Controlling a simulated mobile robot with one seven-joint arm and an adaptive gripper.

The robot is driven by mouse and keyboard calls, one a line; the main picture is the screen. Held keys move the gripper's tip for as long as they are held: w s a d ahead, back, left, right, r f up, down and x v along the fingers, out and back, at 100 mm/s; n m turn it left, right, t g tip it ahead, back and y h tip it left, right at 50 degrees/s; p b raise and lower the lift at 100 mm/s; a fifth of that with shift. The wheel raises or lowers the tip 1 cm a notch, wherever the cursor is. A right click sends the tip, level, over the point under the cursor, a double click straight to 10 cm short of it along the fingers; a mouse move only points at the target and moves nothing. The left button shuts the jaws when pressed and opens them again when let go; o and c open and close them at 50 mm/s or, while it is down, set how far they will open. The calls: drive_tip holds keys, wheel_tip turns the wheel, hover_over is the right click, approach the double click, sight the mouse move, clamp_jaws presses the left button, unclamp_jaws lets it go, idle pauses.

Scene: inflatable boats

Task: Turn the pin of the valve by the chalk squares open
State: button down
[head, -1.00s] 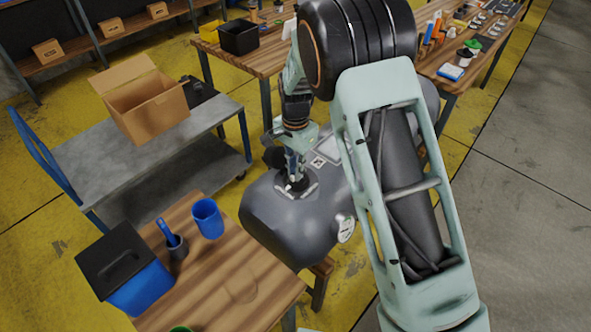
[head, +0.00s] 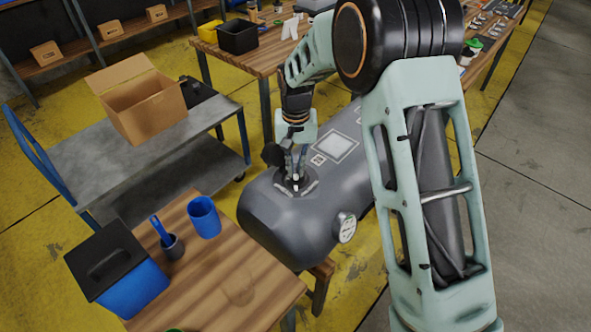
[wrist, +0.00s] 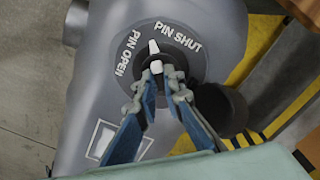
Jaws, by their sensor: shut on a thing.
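The grey inflatable tube (head: 290,225) carries a round dark valve (wrist: 185,72) near its end. White lettering beside the valve reads "PIN SHUT" and "PIN OPEN". The valve's white pin (wrist: 154,47) points between the two labels in the wrist view, near the start of "PIN SHUT". My gripper (wrist: 159,76) is shut on the pin, its fingertips hiding part of it; in the head view my gripper (head: 297,178) comes down from above onto the valve. White chalk squares (head: 333,148) lie on the tube just behind the valve; one chalk square (wrist: 104,139) shows in the wrist view.
A dark round cap (wrist: 222,108) hangs beside the valve. A gauge (head: 345,228) sits on the tube's side. A wooden table with a blue cup (head: 204,217) and blue bin (head: 135,290) stands at front left, and a grey cart (head: 75,160) with a cardboard box (head: 140,105) behind it.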

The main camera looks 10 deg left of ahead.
sight(297, 171)
drive_tip(key=n+b, duration=0.1)
drive_tip(key=n, duration=0.3)
drive_tip(key=shift+w+d+n, duration=0.1)
drive_tip(key=shift+n, duration=0.2)
drive_tip(key=n, duration=0.4)
drive_tip(key=shift+n, duration=0.4)
drive_tip(key=c, duration=2)
unclamp_jaws()
drive_tip(key=shift+c, duration=0.2)
wheel_tip(297, 171, up, 12)
